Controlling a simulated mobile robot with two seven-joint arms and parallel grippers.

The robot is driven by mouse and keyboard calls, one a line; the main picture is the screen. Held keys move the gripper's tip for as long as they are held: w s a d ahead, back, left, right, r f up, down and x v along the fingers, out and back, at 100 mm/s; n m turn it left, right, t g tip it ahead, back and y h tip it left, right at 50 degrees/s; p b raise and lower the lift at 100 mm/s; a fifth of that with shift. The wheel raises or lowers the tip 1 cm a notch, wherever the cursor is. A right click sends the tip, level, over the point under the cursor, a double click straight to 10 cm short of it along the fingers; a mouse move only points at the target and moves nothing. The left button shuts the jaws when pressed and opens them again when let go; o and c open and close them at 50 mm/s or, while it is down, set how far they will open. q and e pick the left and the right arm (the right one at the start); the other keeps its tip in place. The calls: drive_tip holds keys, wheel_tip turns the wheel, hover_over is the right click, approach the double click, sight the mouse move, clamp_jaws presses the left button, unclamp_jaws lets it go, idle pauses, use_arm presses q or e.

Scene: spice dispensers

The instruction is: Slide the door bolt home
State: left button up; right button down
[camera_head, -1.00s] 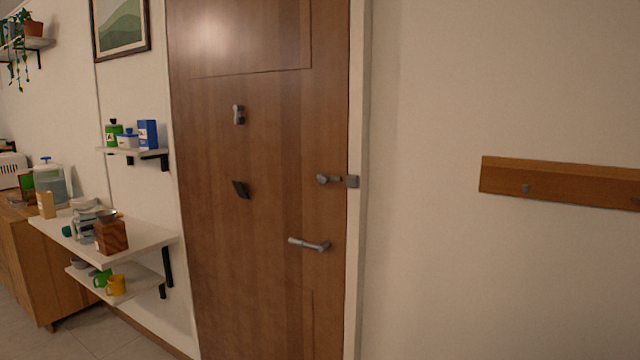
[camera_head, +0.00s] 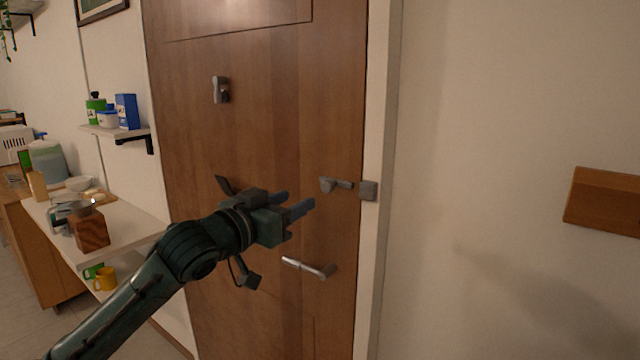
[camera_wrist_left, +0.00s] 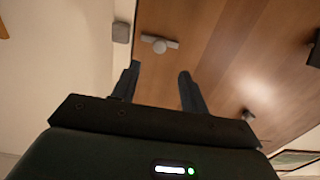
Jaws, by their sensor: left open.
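The door bolt (camera_head: 335,184) is a small grey metal piece on the brown wooden door (camera_head: 270,130), near its right edge. A grey keeper block (camera_head: 368,190) sits on the frame to its right, and a small gap shows between them. My left gripper (camera_head: 296,203) is open and empty, left of the bolt and slightly lower. In the left wrist view the bolt (camera_wrist_left: 158,44) appears beyond the two open fingers (camera_wrist_left: 158,82), apart from them, with the keeper (camera_wrist_left: 121,32) to its left. My right gripper is not in view.
A lever handle (camera_head: 310,267) sticks out below the bolt. A grey knocker-like fitting (camera_head: 221,90) is higher on the door. A wooden rail (camera_head: 605,200) hangs on the right wall; the wall between is bare.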

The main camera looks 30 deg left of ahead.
sight(325, 186)
use_arm(q)
drive_tip(key=w, duration=0.3)
drive_tip(key=w+d+p, duration=0.1)
drive_tip(key=w, duration=0.2)
drive_tip(key=w+p, duration=0.1)
drive_tip(key=w, duration=0.2)
drive_tip(key=shift+d, duration=0.2)
drive_tip(key=shift+s, duration=0.1)
drive_tip(key=shift+c, duration=0.4)
clamp_jaws()
